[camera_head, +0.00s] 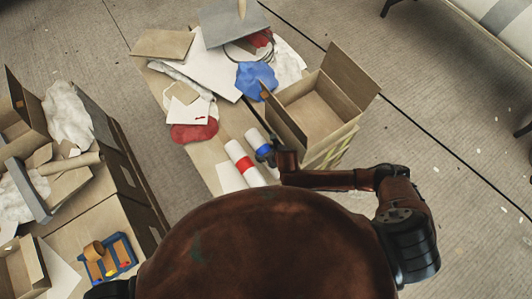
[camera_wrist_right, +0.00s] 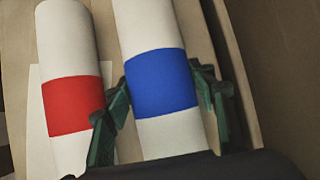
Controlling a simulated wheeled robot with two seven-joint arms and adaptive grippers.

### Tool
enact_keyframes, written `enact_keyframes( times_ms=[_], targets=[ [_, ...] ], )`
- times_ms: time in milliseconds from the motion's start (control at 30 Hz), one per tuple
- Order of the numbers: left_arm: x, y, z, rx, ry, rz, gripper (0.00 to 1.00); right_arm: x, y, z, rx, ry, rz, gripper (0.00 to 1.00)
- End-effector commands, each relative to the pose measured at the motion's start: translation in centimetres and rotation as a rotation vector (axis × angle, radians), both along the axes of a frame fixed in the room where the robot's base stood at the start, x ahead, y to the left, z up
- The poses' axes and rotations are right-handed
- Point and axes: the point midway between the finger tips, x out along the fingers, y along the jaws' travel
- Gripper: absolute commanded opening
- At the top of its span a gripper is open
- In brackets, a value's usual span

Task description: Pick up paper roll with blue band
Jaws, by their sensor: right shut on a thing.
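The paper roll with the blue band (camera_head: 256,140) lies on the table (camera_head: 206,166), beside the open cardboard box. My right gripper (camera_head: 265,154) is at this roll. In the right wrist view the blue-banded roll (camera_wrist_right: 160,84) runs between the two green fingers of my right gripper (camera_wrist_right: 163,108), which is shut on it around the blue band. A paper roll with a red band (camera_head: 242,162) lies just left of it; it also shows in the right wrist view (camera_wrist_right: 72,105). I cannot tell whether the blue-banded roll touches the table. My left gripper is not in view.
An open cardboard box (camera_head: 312,109) stands close on the right of the rolls. A blue cloth (camera_head: 256,79), a red cloth (camera_head: 194,132) and white sheets lie farther back. Another table with boxes and a blue tray (camera_head: 109,258) stands at the left.

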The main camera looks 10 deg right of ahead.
Motion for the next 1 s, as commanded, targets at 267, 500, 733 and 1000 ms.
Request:
enact_keyframes(
  times_ms=[267,500,733,1000],
  targets=[
    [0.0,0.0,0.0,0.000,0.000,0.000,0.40,0.0,0.0,0.0,0.001,0.000,0.001,0.26],
    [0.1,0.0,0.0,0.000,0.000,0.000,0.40,0.1,0.1,0.1,0.002,-0.002,0.001,0.11],
    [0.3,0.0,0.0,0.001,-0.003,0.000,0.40,0.1,0.1,0.2,0.002,-0.002,0.001,0.11],
    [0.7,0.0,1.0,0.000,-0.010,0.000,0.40,0.3,0.1,2.5,0.001,-0.007,0.003,0.11]
  ],
)
